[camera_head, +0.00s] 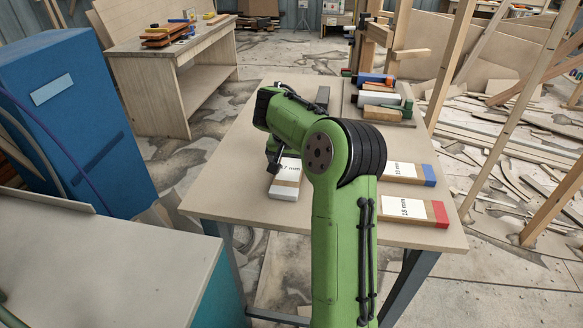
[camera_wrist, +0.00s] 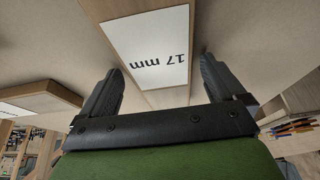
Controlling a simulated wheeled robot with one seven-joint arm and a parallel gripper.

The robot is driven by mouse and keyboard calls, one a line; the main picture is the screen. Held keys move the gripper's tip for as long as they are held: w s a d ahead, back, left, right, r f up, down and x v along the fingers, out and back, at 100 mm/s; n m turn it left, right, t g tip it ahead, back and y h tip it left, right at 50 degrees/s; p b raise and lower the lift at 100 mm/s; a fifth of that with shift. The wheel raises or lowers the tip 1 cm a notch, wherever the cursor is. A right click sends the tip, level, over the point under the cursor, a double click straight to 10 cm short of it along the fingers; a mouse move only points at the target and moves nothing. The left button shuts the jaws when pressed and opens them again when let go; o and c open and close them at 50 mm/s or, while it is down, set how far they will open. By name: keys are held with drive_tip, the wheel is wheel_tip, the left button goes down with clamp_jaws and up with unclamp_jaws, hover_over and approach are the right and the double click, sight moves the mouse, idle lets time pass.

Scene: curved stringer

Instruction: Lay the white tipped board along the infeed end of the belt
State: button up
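The white tipped board (camera_head: 289,182) lies flat on the work table, with its white end (camera_head: 283,193) toward the table's front edge. Part of it is hidden behind my arm. My gripper (camera_head: 273,165) hangs over the board's left side in the head view. In the wrist view, a board labelled 17 mm (camera_wrist: 150,45) lies between the two spread fingers of my gripper (camera_wrist: 165,85). The fingers look open, with gaps beside the board; I see no contact. No belt can be clearly made out.
A blue tipped board (camera_head: 408,173) and a red tipped board (camera_head: 414,210) lie right of my arm. Several coloured blocks (camera_head: 383,99) sit at the table's back right. A blue cabinet (camera_head: 75,120) stands left. The table's front left (camera_head: 225,185) is clear.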

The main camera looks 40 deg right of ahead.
sight(291, 164)
drive_tip(key=c, duration=1.2)
wheel_tip(291, 164, up, 10)
drive_tip(key=p, duration=0.5)
